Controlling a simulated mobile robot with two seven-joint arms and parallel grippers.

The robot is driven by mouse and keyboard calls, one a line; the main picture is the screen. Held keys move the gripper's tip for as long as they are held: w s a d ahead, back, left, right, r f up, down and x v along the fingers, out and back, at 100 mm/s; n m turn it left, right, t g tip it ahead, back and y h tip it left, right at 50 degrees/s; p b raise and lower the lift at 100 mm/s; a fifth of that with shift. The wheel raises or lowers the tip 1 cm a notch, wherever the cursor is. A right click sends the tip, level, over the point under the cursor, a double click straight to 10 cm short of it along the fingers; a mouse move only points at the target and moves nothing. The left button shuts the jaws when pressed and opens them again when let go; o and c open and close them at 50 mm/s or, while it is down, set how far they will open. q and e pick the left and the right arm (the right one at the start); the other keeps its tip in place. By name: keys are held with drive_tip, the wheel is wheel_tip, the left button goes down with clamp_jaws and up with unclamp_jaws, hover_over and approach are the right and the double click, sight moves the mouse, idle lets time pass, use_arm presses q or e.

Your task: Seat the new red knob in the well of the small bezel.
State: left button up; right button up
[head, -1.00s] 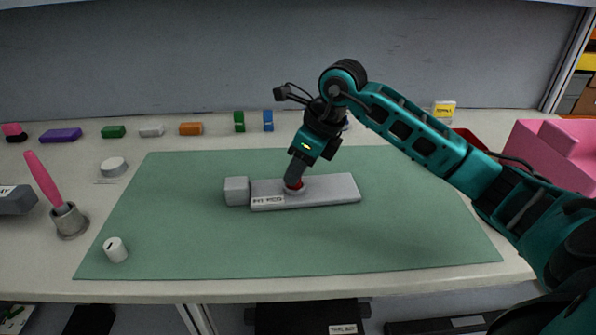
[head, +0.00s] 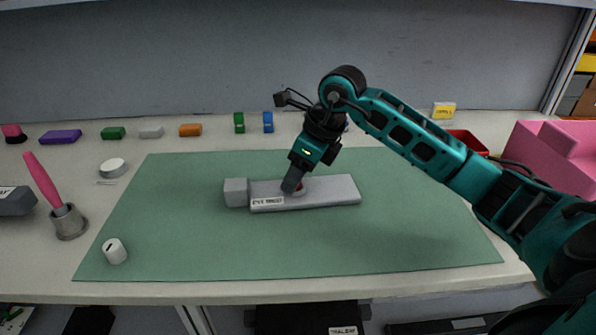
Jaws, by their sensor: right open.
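The fingers hide much of the knob and the well, so I cannot tell how deep or level the knob sits. My left gripper is out of view.
A grey block (head: 236,192) adjoins the plate's left end. A white knob (head: 115,251) with a dark mark stands at the mat's front left. A grey cup (head: 69,222) holds a pink-handled tool. A red tray (head: 466,142) is back right. The mat's front is clear.

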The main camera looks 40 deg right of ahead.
use_arm(q)
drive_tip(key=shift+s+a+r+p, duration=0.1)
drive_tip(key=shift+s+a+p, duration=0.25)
drive_tip(key=shift+p, duration=0.25)
use_arm(e)
drive_tip(key=v, duration=1.2)
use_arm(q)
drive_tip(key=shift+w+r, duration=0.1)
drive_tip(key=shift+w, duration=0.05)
use_arm(e)
drive_tip(key=shift+a+r, duration=0.1)
